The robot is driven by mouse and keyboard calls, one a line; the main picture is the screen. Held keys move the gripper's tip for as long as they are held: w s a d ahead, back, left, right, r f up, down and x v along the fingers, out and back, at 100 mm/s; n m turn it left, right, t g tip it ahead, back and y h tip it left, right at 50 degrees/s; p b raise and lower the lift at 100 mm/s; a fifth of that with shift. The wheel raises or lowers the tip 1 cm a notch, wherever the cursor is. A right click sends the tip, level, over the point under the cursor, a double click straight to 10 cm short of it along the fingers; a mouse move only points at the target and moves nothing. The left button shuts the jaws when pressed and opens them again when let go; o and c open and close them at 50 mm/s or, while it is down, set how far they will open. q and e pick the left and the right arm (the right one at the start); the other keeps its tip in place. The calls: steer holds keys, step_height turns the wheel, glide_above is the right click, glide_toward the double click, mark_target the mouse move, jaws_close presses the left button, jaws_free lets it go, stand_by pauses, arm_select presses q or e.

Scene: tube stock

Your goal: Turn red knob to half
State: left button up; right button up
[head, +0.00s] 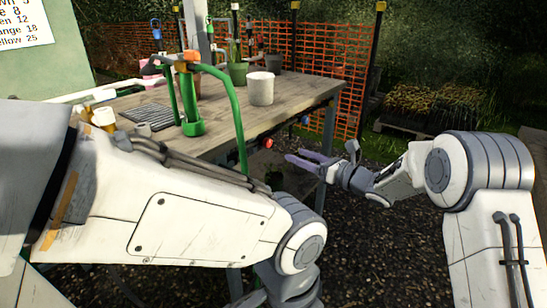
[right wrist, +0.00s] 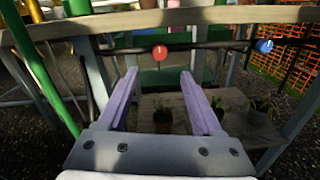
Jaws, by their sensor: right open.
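The red knob (right wrist: 160,53) sits on a dark horizontal bar under the table's front edge, with a small pale mark on its face. In the head view the red knob (head: 267,143) shows small at the table edge. My right gripper (right wrist: 160,80) is open and empty, its two purple fingers pointing at the knob, which appears between and beyond the tips, apart from them. In the head view my right gripper (head: 300,159) is just right of and below the knob. My left arm crosses the foreground; its gripper is out of sight.
A blue knob (right wrist: 264,47) is on the same bar to the right. The wooden table (head: 285,92) holds a white pot (head: 261,88) and a green pump-like stand (head: 191,105). A green hose (head: 239,118) hangs over the front edge. Potted plants (right wrist: 163,118) stand on a lower shelf.

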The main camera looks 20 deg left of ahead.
mark_target(269, 143)
steer(key=x, duration=1)
steer(key=shift+a, duration=0.1)
jaws_close()
